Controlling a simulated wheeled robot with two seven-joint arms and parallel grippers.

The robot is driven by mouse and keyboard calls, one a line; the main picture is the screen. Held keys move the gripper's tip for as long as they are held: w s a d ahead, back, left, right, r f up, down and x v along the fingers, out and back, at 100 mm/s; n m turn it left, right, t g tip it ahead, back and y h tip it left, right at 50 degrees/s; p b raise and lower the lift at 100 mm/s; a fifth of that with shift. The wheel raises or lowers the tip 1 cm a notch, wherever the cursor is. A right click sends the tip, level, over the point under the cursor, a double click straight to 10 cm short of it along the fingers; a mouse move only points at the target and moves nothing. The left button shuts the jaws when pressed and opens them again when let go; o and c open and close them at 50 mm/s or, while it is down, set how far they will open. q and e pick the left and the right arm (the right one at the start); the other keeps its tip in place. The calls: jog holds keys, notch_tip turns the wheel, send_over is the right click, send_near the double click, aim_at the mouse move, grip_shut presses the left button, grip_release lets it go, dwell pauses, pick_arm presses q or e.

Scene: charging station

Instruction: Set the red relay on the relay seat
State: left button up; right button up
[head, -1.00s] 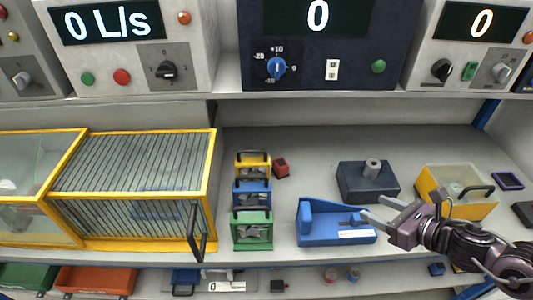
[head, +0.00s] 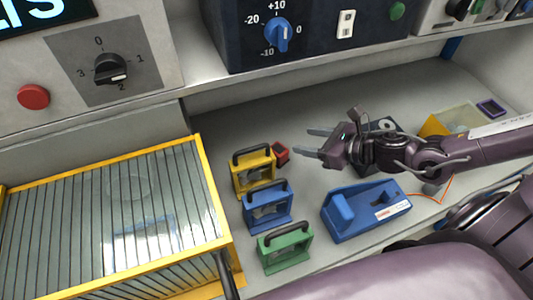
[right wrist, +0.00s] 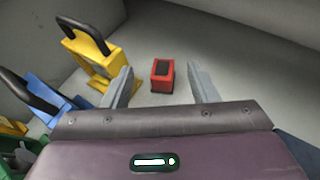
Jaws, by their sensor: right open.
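The red relay (head: 280,152) is a small red block with a dark top, standing on the grey shelf beside the yellow-handled block. It also shows in the right wrist view (right wrist: 162,82), ahead of and between my open fingers. My right gripper (head: 303,141) is open and empty, just to the right of the relay in the head view; its fingers also show in the right wrist view (right wrist: 160,72). I see no contact with the relay. I cannot tell which thing is the relay seat. My left gripper is not in view.
Yellow (head: 253,172), blue (head: 267,206) and green (head: 285,248) handled blocks stand in a row by the relay. A blue fixture (head: 365,208) lies to their right. A yellow-framed barred cover (head: 110,215) stands at left. A dark box (head: 372,165) is partly behind my right arm.

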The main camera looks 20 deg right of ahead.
jog(key=b, duration=0.4)
send_near(280, 149)
jog(key=shift+w+a+r, duration=0.15)
jog(key=shift+r, duration=0.05)
jog(key=shift+w+f, duration=0.1)
jog(key=shift+f, duration=0.05)
jog(key=shift+w+a+f, duration=0.1)
jog(key=shift+w+a, duration=0.1)
jog(key=x, duration=0.6)
jog(key=shift+b, duration=0.35)
jog(key=shift+x, duration=2.6)
jog(key=shift+f, duration=0.2)
jog(key=c, duration=1)
